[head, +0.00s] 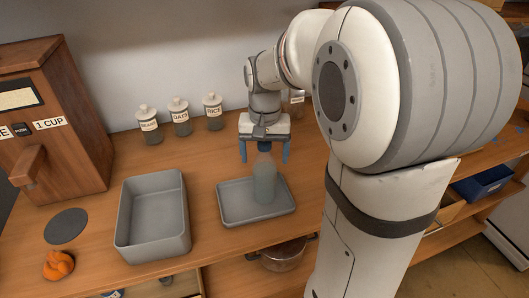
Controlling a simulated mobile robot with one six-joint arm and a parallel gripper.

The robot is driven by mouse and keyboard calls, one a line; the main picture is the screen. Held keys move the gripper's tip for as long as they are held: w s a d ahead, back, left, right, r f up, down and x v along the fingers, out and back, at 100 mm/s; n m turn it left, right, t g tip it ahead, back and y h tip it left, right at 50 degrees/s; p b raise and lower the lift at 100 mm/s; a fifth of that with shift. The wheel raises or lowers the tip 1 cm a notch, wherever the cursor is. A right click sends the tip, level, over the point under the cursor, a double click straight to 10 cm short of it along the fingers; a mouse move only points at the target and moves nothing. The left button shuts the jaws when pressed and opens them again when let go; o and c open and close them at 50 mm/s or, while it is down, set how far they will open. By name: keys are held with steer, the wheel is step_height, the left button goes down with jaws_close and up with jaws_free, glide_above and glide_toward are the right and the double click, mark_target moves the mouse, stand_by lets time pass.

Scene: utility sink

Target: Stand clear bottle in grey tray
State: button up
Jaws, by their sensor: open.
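The clear bottle (265,184) stands upright in the grey tray (228,212), right of the tray's middle. The tray lies flat on the wooden counter. My gripper (264,154) is above and behind the bottle in the picture, with its two blue fingers pointing down. The fingers are apart, one on each side of the bottle's top. I cannot tell whether they touch it. The bottle's base shows inside the tray's rim.
A deep grey basin (126,238) stands left of the tray. A dark disc (66,226) and an orange object (58,265) lie farther left. Labelled jars (180,117) line the wall. A wooden dispenser (58,110) stands at the left. A pot (283,256) sits below the counter.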

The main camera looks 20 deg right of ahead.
step_height(320, 180, up, 11)
steer(key=shift+f, duration=0.1)
steer(key=shift+s+r, duration=0.1)
steer(key=shift+r, duration=0.5)
steer(key=s+a+f+n+t, duration=0.2)
steer(key=s+f+n+t, duration=0.1)
steer(key=s+f, duration=0.8)
steer(key=s+n, duration=0.1)
steer(key=s, duration=0.3)
steer(key=shift+a, duration=0.4)
